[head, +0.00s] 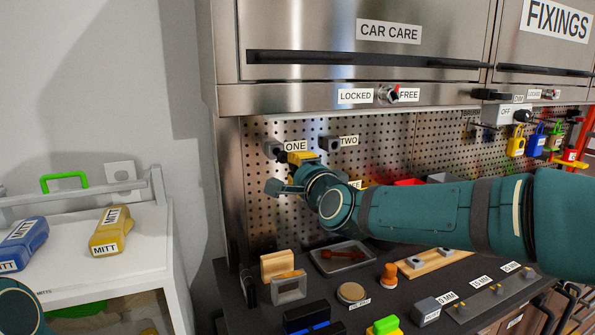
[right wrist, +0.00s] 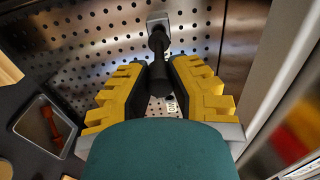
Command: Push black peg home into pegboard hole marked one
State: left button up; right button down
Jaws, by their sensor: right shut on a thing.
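A grey block (head: 272,149) stands out from the perforated pegboard (head: 385,140), just left of the label ONE (head: 295,146). My right gripper (head: 293,160) is in front of it, with yellow finger pads. In the right wrist view my right gripper (right wrist: 161,75) is shut on the black peg (right wrist: 158,48). The peg's far end meets the face of the grey block, which also shows there (right wrist: 157,20). I cannot tell how deep the peg sits. A second grey block (head: 328,144) is by the label TWO. My left gripper is out of view.
Steel cabinets with a long handle (head: 330,58) overhang the pegboard. The dark worktop below holds a grey tray (head: 343,257), an orange knob (head: 388,276) and several blocks. A steel side wall (head: 229,165) stands close left of the gripper.

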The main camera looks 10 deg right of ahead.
jog(key=shift+w+a, duration=0.2)
jog(key=shift+w, duration=0.8)
jog(key=shift+w+a, duration=0.2)
jog(key=shift+w, duration=0.8)
jog(key=c, duration=0.9)
grip_release()
jog(key=shift+s, duration=0.1)
jog(key=s, duration=0.4)
jog(key=s+d, duration=0.1)
jog(key=s, duration=0.2)
jog(key=s+d, duration=0.1)
jog(key=s, duration=0.3)
jog(key=shift+s+d+f, duration=0.1)
jog(key=shift+s+d, duration=0.05)
jog(key=shift+s, duration=0.2)
